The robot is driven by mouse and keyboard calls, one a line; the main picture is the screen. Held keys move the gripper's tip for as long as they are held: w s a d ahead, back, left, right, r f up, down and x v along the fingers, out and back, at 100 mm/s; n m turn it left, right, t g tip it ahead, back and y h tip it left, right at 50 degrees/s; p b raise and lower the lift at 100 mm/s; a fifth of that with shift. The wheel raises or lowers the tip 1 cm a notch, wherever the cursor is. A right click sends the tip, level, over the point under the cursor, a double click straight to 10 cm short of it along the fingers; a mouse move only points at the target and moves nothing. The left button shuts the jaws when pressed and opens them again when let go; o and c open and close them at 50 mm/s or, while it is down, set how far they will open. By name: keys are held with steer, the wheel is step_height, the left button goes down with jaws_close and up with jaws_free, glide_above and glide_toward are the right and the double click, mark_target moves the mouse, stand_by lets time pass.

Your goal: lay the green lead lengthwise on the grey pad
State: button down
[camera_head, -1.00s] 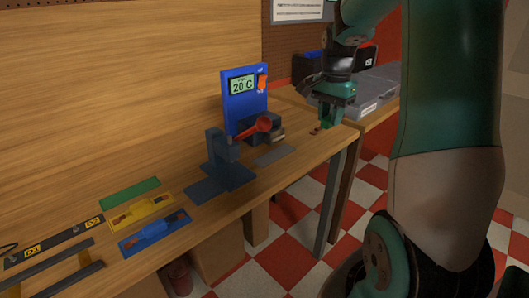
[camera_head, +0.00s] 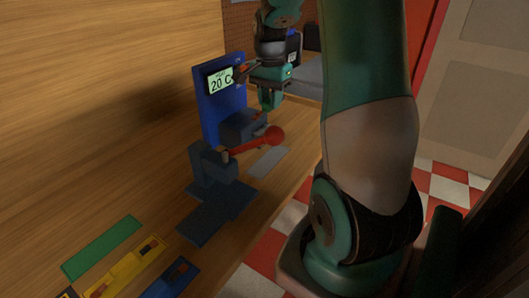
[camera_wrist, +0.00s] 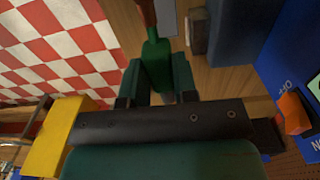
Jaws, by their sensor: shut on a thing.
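In the head view my gripper (camera_head: 270,98) is above the bench, just right of the blue display, with green showing between the fingers. The grey pad (camera_head: 268,162) is a flat strip near the bench's front edge, bare, and below my gripper in the picture. Part of the pad also shows at the top of the wrist view (camera_wrist: 168,18), beyond the lead's end. The lead is apart from the pad.
A blue display reading 20 C (camera_head: 220,85) stands behind a dark block (camera_head: 240,128). Green (camera_head: 103,248), yellow (camera_head: 125,272) and blue (camera_head: 165,284) strips lie front left.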

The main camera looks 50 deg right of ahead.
mark_target(269, 160)
step_height(269, 160, down, 17)
steer(key=shift+f+p, duration=0.1)
steer(key=shift+p, duration=0.55)
steer(key=shift+f, duration=0.1)
steer(key=c, duration=0.9)
jaws_free()
